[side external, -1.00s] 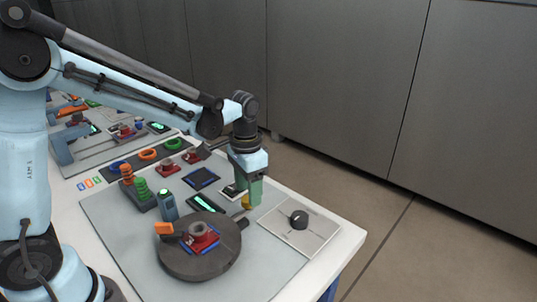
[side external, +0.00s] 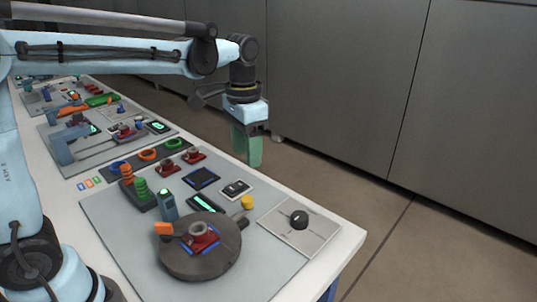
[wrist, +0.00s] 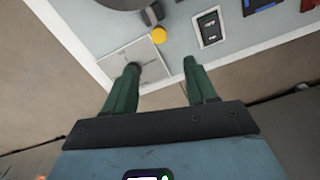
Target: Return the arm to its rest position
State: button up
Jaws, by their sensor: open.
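My gripper (side external: 247,160) hangs in the air above and behind the right part of the work table, fingers pointing down. In the wrist view its two green fingers (wrist: 161,82) are spread apart with nothing between them. Below it on the grey mat (side external: 275,272) are a yellow button (side external: 248,202) and a black-and-white switch panel (side external: 237,188). The yellow button also shows in the wrist view (wrist: 158,35), well clear of the fingers.
A dark round turntable (side external: 190,262) carries a red-and-blue part (side external: 200,237). A black knob (side external: 299,219) sits on a light plate. The air around my gripper is clear; grey cabinets (side external: 340,80) stand behind.

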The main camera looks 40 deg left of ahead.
jog(key=shift+s, duration=0.1)
jog(key=s+a+f+n+t, duration=0.1)
jog(key=s+f+n+t, duration=0.2)
jog(key=s+t, duration=0.4)
jog(key=shift+s+a+f, duration=0.25)
jog(key=shift+s, duration=1.25)
